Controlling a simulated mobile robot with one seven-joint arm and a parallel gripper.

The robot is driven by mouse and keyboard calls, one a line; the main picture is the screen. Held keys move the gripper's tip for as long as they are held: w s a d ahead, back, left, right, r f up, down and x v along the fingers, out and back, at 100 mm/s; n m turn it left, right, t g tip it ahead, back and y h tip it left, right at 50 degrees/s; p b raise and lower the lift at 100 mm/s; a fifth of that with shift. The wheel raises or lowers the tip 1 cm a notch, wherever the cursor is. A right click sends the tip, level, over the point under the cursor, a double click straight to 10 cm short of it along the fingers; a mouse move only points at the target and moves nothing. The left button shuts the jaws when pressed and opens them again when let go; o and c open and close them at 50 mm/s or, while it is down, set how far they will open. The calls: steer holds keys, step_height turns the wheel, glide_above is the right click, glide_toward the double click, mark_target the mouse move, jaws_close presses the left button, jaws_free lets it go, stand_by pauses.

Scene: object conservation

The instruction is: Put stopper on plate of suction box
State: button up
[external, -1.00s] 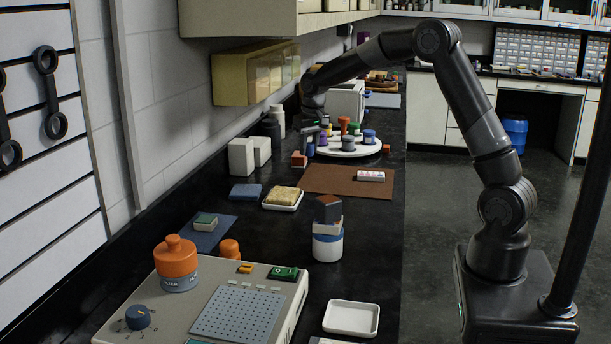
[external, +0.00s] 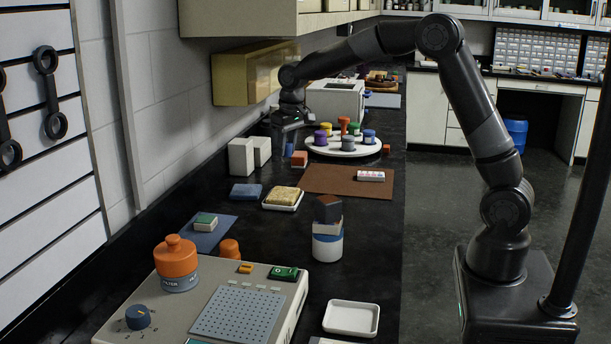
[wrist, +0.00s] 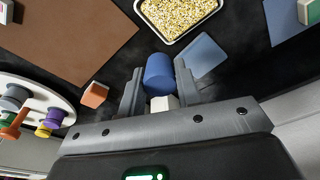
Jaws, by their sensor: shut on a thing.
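My gripper (wrist: 159,92) is shut on a stopper (wrist: 158,74) with a blue cylindrical body and a pale part between the fingers. In the external view the gripper (external: 288,127) is left of the round white tray, with the blue stopper (external: 289,148) hanging below it, seemingly above the bench. The suction box (external: 172,321) is a beige box at the lower left. Its grey perforated plate (external: 238,314) lies on top and looks bare. An orange-topped filter jar (external: 176,264) and a blue knob (external: 138,317) are also on the box.
The round white tray (external: 318,150) holds several coloured stoppers. An empty white dish (external: 351,318) is right of the suction box.

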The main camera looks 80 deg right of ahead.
steer(key=w+a+r+n, duration=0.1)
steer(key=a+n, duration=0.2)
steer(key=a, duration=1)
steer(key=w+a+r+n, duration=0.1)
steer(key=a+r+n, duration=0.1)
steer(key=a, duration=1.1)
steer(key=n+y, duration=0.1)
steer(key=n, duration=0.4)
glide_above(237, 313)
steer(key=f, duration=0.4)
steer(key=shift+s+d+f, duration=0.15)
steer(key=shift+s+d, duration=0.05)
steer(key=shift+d, duration=0.05)
steer(key=shift+a+f, duration=0.1)
steer(key=shift+a, duration=0.1)
steer(key=shift+f, duration=2)
steer(key=shift+f, duration=0.1)
